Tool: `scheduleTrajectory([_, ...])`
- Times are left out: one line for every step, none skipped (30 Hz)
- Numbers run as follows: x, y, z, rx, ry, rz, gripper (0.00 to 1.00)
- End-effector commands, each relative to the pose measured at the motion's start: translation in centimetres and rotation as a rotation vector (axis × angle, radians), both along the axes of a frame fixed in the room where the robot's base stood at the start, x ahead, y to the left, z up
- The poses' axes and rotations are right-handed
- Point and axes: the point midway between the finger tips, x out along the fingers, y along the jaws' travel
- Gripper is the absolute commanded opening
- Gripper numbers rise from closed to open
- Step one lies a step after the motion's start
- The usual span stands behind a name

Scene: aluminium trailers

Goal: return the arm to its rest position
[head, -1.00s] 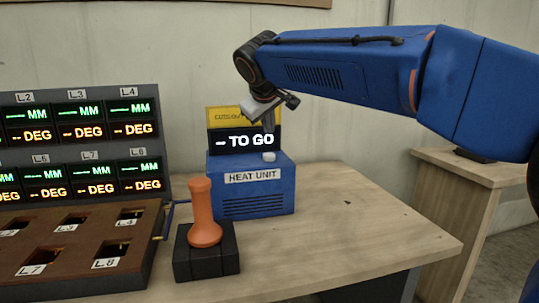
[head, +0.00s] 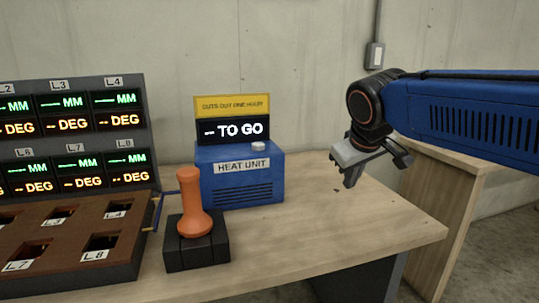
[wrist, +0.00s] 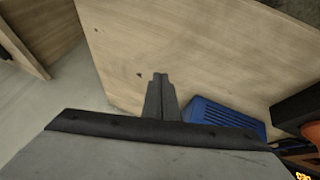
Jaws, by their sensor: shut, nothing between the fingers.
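My arm reaches in from the right in the head view, and my gripper (head: 350,181) hangs from its end, pointing down and to the left. It is over the right part of the wooden table (head: 330,240), to the right of the blue heat unit. My gripper is shut and holds nothing. In the wrist view the closed fingers (wrist: 160,85) show in the middle, with the bare table top (wrist: 190,50) beyond them.
The blue heat unit (head: 240,178) stands left of my gripper. An orange handle (head: 193,205) stands upright on a black base. A display panel (head: 75,115) with a slotted brown board is at the left. A second wooden table (head: 435,200) stands behind at the right.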

Motion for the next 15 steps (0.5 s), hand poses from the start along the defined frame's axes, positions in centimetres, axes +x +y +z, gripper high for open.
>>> scheduleTrajectory([-1.8, -1.5, -1.2, 0.016, 0.011, -0.028, 0.00])
scheduleTrajectory([-2.8, -2.2, -2.0, 0.027, 0.020, -0.044, 0.00])
scheduleTrajectory([-4.2, -3.1, -3.1, 0.041, 0.029, -0.063, 0.00])
scheduleTrajectory([-5.2, -3.7, -3.9, 0.053, 0.037, -0.078, 0.00])
scheduleTrajectory([-6.2, -4.3, -4.7, 0.063, 0.045, -0.093, 0.00])
scheduleTrajectory([-7.6, -5.0, -5.9, 0.079, 0.054, -0.113, 0.00])
scheduleTrajectory([-8.7, -5.6, -6.7, 0.089, 0.061, -0.128, 0.00])
scheduleTrajectory([-9.7, -6.0, -7.6, 0.102, 0.068, -0.145, 0.00])
scheduleTrajectory([-11.1, -6.6, -8.8, 0.116, 0.077, -0.166, 0.00])
scheduleTrajectory([-12.1, -7.0, -9.7, 0.129, 0.083, -0.181, 0.00])
scheduleTrajectory([-13.2, -7.4, -10.6, 0.140, 0.090, -0.197, 0.00])
scheduleTrajectory([-14.5, -7.8, -11.8, 0.156, 0.097, -0.217, 0.00])
scheduleTrajectory([-15.5, -8.1, -12.8, 0.168, 0.103, -0.233, 0.00])
scheduleTrajectory([-16.4, -8.3, -13.6, 0.179, 0.107, -0.246, 0.00])
scheduleTrajectory([-17.5, -8.6, -14.7, 0.193, 0.113, -0.265, 0.00])
